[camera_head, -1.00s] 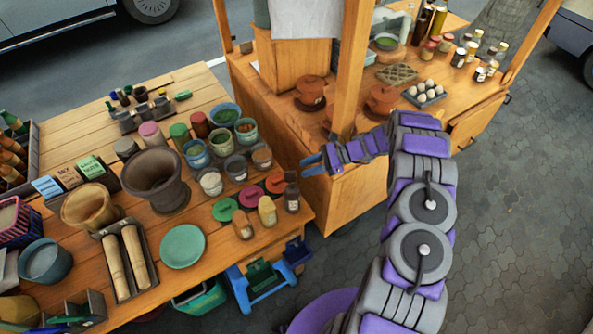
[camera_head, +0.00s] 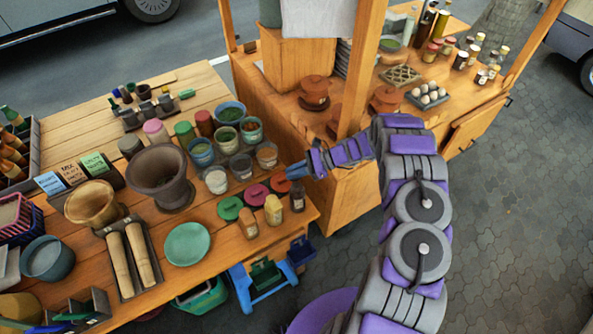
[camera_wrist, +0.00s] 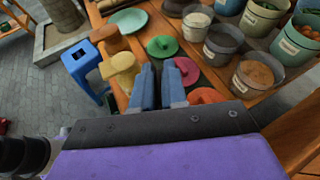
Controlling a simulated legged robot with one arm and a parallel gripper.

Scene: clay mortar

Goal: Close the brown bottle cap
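A small dark brown bottle (camera_head: 297,197) stands upright at the right end of the table's front row. Its top is close to my gripper, and I cannot tell whether its cap is open or shut. My gripper (camera_head: 296,171) is just above and behind this bottle in the head view. In the wrist view, my gripper (camera_wrist: 159,68) has its two blue-grey fingers apart with a narrow gap, and no held thing shows. The brown bottle is mostly hidden by the fingers there. A yellow bottle (camera_head: 273,209) and an orange-brown bottle (camera_head: 248,223) stand to its left.
Green (camera_head: 230,207), pink (camera_head: 257,194) and red (camera_head: 281,183) round lids lie behind the bottles. Several filled pots, including a white one (camera_head: 216,180), stand farther back. A wooden cart (camera_head: 345,200) with a post stands close to the right.

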